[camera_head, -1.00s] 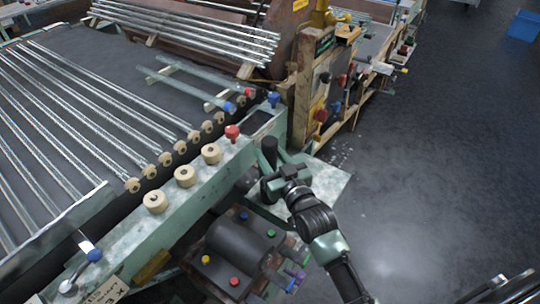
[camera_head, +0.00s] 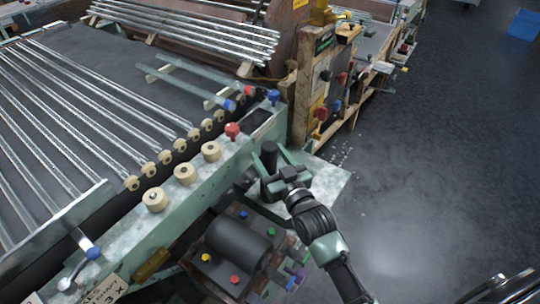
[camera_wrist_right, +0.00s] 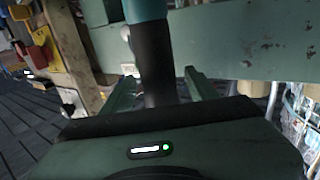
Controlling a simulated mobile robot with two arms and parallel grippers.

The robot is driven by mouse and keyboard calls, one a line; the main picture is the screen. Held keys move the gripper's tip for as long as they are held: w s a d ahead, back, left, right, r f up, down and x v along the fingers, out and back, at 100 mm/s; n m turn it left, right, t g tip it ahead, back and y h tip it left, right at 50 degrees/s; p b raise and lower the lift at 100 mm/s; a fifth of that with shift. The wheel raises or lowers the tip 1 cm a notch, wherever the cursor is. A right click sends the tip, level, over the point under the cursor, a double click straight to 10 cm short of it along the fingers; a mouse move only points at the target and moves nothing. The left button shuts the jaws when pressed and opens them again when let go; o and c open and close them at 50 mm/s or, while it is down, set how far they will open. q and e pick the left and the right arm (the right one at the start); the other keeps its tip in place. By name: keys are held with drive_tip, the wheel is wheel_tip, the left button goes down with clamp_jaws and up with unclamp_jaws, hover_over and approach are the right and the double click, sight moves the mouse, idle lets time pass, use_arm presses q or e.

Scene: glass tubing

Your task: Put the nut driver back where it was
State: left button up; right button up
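A black cylindrical handle, which I take to be the nut driver (camera_head: 270,149), stands upright by the right end of the green bench rail. In the right wrist view it shows as a black shaft (camera_wrist_right: 153,62) with a teal part above it. My right gripper (camera_head: 271,158) has its two green fingers on either side of the handle. The fingers look spread, with gaps beside the handle in the right wrist view (camera_wrist_right: 160,85). The handle's lower end is hidden by my gripper.
The green rail (camera_head: 125,245) carries several cream rollers (camera_head: 185,174) and a red knob (camera_head: 232,130). A wooden post with switches (camera_head: 305,95) stands just behind my right gripper. A dark motor (camera_head: 237,240) sits below. Open floor (camera_head: 430,180) lies to the right.

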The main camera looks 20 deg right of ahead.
drive_tip(key=shift+r, duration=0.25)
drive_tip(key=shift+r+p, duration=0.35)
drive_tip(key=shift+r, duration=0.15)
drive_tip(key=s+d+b, duration=0.1)
drive_tip(key=s, duration=1.1)
drive_tip(key=shift+d, duration=0.3)
drive_tip(key=shift+f, duration=0.1)
